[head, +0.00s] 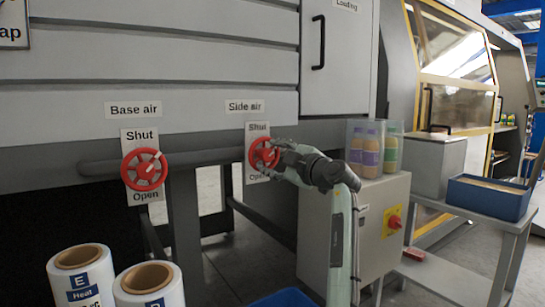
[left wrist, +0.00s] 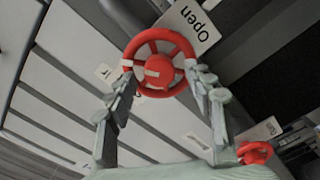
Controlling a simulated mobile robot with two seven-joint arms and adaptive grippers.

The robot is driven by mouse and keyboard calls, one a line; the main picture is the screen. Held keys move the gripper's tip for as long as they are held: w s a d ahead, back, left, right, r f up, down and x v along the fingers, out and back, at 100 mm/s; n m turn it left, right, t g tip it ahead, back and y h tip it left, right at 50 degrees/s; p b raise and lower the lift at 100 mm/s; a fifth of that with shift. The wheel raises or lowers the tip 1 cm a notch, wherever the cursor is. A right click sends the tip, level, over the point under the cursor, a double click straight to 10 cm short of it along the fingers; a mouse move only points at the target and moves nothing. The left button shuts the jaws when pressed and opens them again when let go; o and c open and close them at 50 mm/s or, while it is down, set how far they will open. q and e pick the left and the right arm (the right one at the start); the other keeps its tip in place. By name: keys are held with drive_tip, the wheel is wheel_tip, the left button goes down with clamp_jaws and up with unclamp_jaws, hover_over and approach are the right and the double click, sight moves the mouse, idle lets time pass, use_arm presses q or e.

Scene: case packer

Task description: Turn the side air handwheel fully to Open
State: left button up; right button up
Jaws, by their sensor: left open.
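The red side air handwheel (head: 259,147) is on the machine front, below the "Side air" label, between a "Shut" sign above and an "Open" sign below. My left gripper (head: 271,156) is at this wheel in the head view and covers its right part. In the left wrist view the wheel (left wrist: 158,46) lies between the fingertips of my open left gripper (left wrist: 163,74), one on each side of the rim. I cannot tell whether they touch it. Pale marks show on its hub; its exact setting is unclear. My right gripper is in neither view.
A second red handwheel, base air (head: 144,169), is to the left on the same pipe. A grey cabinet (head: 385,230) with clear bins of bottles (head: 367,150) stands right of my arm. Labelled rolls (head: 83,280) are at lower left. A blue tray (head: 488,198) is on a table at right.

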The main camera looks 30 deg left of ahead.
use_arm(q)
drive_tip(key=c, duration=1.2)
drive_tip(key=shift+o, duration=0.2)
